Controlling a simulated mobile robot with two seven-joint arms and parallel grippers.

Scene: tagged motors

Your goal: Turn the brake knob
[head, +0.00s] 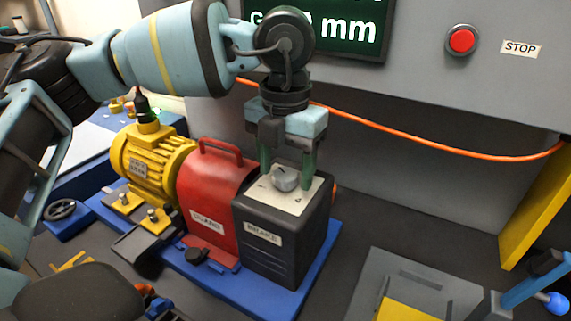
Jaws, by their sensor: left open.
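The brake knob (286,179) is a grey round knob on the pale top plate (309,199) of the black box labelled BRAKE (268,241). My left gripper (285,180) points down over the box from above. Its two green fingers stand apart, one on each side of the knob. I cannot tell whether the fingers touch the knob. My right gripper is not in view.
A red guard (212,185) with a handle and a yellow motor (152,165) stand left of the brake box on a blue base (318,264). An orange cable (420,139) runs along the wall. A red stop button (461,41) is upper right. A grey plate (420,284) lies right.

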